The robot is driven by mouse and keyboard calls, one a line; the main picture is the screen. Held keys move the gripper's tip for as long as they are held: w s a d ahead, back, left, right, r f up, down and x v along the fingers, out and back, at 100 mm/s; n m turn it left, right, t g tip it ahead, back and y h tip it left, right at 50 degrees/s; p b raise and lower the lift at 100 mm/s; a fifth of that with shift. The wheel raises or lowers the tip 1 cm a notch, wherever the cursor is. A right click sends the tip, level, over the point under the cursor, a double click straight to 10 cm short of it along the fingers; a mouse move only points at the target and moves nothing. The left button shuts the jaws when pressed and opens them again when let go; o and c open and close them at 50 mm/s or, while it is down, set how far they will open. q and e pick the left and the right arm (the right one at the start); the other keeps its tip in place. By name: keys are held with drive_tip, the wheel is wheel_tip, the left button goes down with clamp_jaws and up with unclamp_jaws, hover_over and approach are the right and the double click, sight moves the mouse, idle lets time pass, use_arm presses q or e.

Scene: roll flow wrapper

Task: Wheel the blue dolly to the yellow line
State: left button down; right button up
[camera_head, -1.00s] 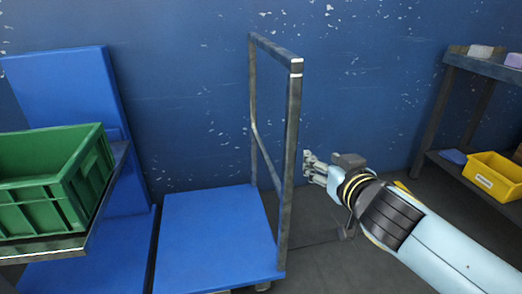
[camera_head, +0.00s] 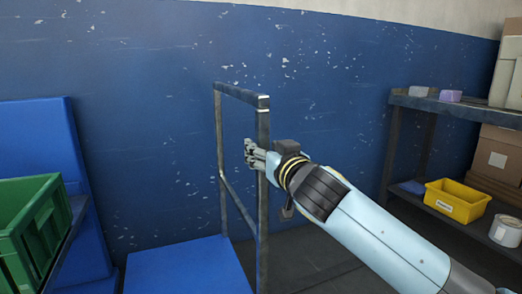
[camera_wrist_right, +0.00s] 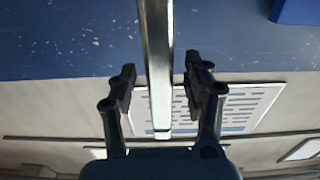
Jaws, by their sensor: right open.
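The blue dolly (camera_head: 190,268) stands on the floor at the lower middle of the head view, its deck cut off by the bottom edge. Its grey metal handle frame (camera_head: 221,150) rises from the deck's right side. My right gripper (camera_head: 251,153) is at the frame's near post, below the top corner. In the right wrist view the open fingers (camera_wrist_right: 161,86) stand on either side of a grey bar (camera_wrist_right: 157,60), with a gap on both sides. My left gripper is not in view. No yellow line shows.
A green crate (camera_head: 30,225) on a rack and an upright blue panel (camera_head: 45,140) stand at the left. At the right, a dark shelf (camera_head: 455,106) holds a yellow bin (camera_head: 455,201), a can (camera_head: 506,231) and cardboard boxes (camera_head: 497,155). A blue wall (camera_head: 150,130) stands behind.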

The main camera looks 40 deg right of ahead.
drive_tip(key=shift+x, duration=0.9)
clamp_jaws()
